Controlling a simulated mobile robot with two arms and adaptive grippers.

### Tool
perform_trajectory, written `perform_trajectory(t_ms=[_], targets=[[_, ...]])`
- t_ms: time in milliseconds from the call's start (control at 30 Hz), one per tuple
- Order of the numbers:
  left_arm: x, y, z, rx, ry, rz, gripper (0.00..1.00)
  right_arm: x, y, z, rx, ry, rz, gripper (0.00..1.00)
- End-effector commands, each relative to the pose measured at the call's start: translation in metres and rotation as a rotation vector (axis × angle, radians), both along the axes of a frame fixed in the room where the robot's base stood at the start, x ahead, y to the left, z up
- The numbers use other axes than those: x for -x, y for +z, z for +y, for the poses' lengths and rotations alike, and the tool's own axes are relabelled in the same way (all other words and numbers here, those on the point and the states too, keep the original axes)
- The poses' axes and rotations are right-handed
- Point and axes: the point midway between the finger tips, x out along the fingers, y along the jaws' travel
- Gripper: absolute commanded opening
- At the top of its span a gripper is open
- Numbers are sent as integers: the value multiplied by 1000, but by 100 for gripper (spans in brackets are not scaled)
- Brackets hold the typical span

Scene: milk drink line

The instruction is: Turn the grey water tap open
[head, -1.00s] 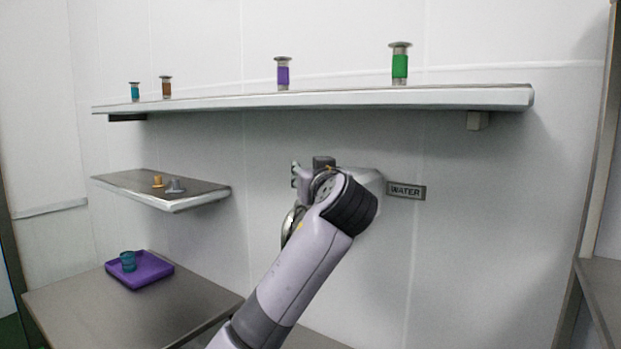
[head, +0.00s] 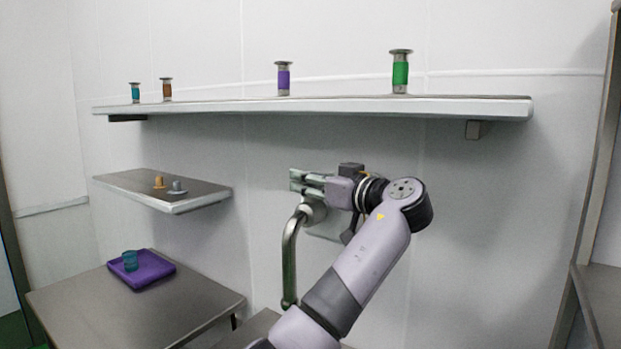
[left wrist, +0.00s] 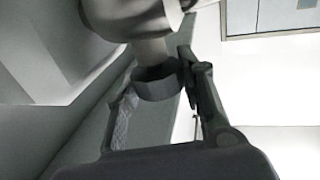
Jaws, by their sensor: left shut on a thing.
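The grey water tap is on the back wall in the head view, with its curved metal spout (head: 290,255) hanging down. My left gripper (head: 303,181) is at the top of the tap, coming from the right, and covers most of its handle. In the left wrist view the left gripper (left wrist: 160,100) has its fingers on either side of a dark grey knob-like part (left wrist: 155,82), which looks like the tap's handle. It is shut on this part. The handle's exact angle is hard to tell. My right gripper is not in view.
A long shelf (head: 330,105) above holds several capped containers, including a green one (head: 400,72). A small shelf (head: 190,204) at left carries two small pieces. Below it, a table (head: 130,315) bears a purple tray (head: 155,280) with a teal cup (head: 130,261).

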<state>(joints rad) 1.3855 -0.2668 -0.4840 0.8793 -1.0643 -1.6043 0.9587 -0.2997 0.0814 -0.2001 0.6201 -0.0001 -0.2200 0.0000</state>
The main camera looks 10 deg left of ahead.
Motion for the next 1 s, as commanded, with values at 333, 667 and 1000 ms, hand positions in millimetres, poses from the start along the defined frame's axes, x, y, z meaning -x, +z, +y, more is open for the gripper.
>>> perform_trajectory(t_ms=[333, 667, 1000], targets=[[0, -1, 1, 2, 3, 2, 36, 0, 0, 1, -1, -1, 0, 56], [0, 0, 1, 1, 2, 1, 57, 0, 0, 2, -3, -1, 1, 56], [3, 0, -4, 0, 0, 0, 57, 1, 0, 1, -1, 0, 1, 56]])
